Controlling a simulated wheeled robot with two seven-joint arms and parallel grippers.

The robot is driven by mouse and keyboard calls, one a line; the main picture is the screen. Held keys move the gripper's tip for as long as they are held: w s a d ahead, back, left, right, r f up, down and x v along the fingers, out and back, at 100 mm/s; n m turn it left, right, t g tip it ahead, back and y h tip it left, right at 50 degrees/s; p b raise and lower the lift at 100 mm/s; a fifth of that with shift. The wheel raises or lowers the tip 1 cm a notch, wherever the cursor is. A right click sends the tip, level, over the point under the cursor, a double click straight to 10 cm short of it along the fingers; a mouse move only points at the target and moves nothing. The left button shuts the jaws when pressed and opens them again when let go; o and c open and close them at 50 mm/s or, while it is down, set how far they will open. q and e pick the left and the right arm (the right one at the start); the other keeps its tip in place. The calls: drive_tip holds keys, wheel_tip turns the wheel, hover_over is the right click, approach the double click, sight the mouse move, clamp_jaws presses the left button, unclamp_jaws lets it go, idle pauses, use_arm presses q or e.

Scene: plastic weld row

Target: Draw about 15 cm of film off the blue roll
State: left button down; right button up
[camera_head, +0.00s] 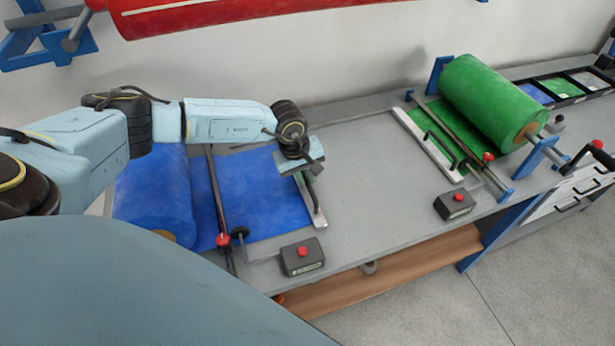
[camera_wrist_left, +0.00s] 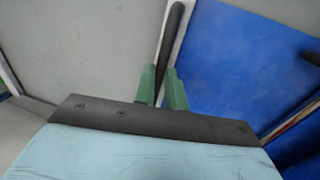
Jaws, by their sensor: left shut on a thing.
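The blue roll (camera_head: 150,195) lies at the left of the bench, partly hidden behind my left arm. Blue film (camera_head: 262,195) runs flat from it to the right, under a dark rod (camera_head: 215,190), to a pale pull bar (camera_head: 318,210) with a black handle (camera_head: 312,195). My left gripper (camera_head: 304,173) is over the far part of this bar. In the left wrist view its green fingers (camera_wrist_left: 163,90) are shut on the black handle (camera_wrist_left: 173,40), with blue film (camera_wrist_left: 235,60) to the right. My right gripper is out of view.
Grey bench (camera_head: 360,170) is clear right of the pull bar. A black box with a red button (camera_head: 302,257) stands near the front edge. A green roll (camera_head: 495,100) with its own bar (camera_head: 428,145) and button box (camera_head: 454,204) is at the right. A red roll (camera_head: 220,14) hangs behind.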

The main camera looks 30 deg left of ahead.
use_arm(q)
drive_tip(key=c, duration=1.5)
unclamp_jaws()
drive_tip(key=shift+o, duration=0.2)
drive_tip(key=shift+r, duration=0.1)
wheel_tip(320, 180, up, 13)
drive_tip(key=s+a, duration=0.1)
drive_tip(key=s, duration=0.1)
drive_tip(key=shift+a, duration=0.25)
drive_tip(key=shift+s, duration=0.1)
